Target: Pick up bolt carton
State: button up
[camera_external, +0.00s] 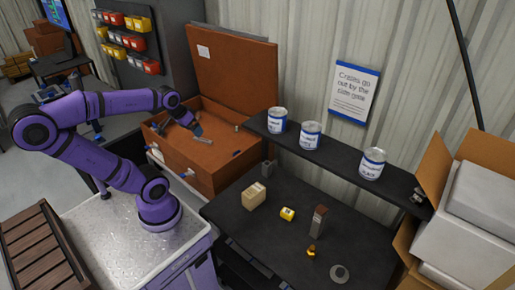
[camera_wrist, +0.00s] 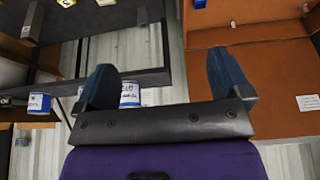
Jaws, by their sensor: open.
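A small tan carton (camera_external: 254,196), which I take to be the bolt carton, sits on the left part of the dark table (camera_external: 225,212) in the external view. In the wrist view I cannot tell it surely; a pale thing (camera_wrist: 105,2) is cut off by the top edge. My gripper (camera_external: 196,130) is over the open orange-brown chest, left of and away from the carton. In the wrist view the two blue fingers of my gripper (camera_wrist: 166,82) stand wide apart with nothing between them.
The chest (camera_external: 180,172) has its lid up and holds small metal parts. A shelf (camera_external: 345,165) with three cans overhangs the table's back. Near the carton are a yellow item (camera_external: 287,213), a tall brown block (camera_external: 318,220) and a grey ring (camera_external: 340,273). An open box (camera_external: 432,170) stands right.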

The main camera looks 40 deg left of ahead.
jog(key=w+d+f+g, duration=0.1)
jog(key=w+d+f, duration=0.4)
jog(key=w, duration=0.3)
jog(key=g, duration=0.4)
send_over(254, 190)
jog(key=shift+m, duration=0.3)
notch_tip(254, 190, down, 23)
jog(key=shift+r, duration=0.1)
jog(key=shift+f, duration=0.3)
notch_tip(254, 190, down, 5)
jog(key=shift+d+f, duration=0.1)
jog(key=shift+f, duration=0.1)
jog(key=shift+a+f, duration=0.2)
jog(key=shift+f, duration=2.5)
